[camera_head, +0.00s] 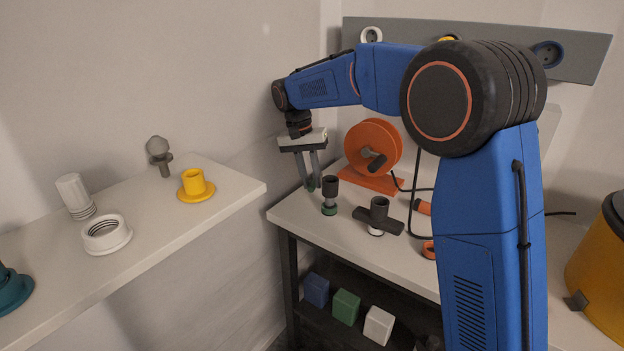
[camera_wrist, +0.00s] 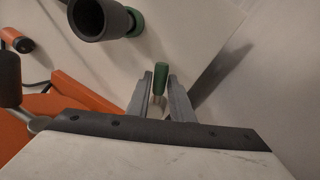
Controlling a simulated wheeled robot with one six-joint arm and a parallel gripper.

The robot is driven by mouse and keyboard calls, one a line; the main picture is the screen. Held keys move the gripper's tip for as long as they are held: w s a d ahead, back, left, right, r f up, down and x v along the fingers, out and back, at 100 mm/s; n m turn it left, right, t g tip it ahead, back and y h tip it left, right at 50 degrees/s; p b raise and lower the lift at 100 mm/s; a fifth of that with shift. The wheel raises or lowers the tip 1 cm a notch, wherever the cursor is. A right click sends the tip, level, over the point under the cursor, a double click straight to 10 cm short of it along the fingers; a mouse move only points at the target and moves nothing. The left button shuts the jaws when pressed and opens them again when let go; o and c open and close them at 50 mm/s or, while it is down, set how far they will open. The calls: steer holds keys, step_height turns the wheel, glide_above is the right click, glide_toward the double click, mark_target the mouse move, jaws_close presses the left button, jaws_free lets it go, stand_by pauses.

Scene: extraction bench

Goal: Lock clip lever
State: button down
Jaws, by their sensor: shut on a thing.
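A small green-handled lever (camera_wrist: 160,77) with a pale lower part stands between my two fingers in the wrist view. My gripper (camera_wrist: 157,95) is shut on it. In the head view my gripper (camera_head: 312,187) reaches down at the left end of the bench, and the lever is too small or hidden to make out there. A dark, open-topped tube (camera_head: 330,187) with a green ring (camera_head: 329,209) at its base stands just right of my fingers. This tube (camera_wrist: 100,16) also shows at the top of the wrist view.
An orange reel (camera_head: 372,143) stands behind on its orange base (camera_wrist: 90,100). A dark T-shaped fitting (camera_head: 379,212) lies to the right on the bench (camera_head: 340,232). A separate shelf (camera_head: 150,222) at left holds a yellow flanged piece (camera_head: 195,186) and a white ring (camera_head: 106,235).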

mark_target(311, 182)
steer(key=c, duration=1.6)
jaws_free()
steer(key=shift+r, duration=0.1)
step_height(311, 182, up, 10)
steer(key=shift+f, duration=0.1)
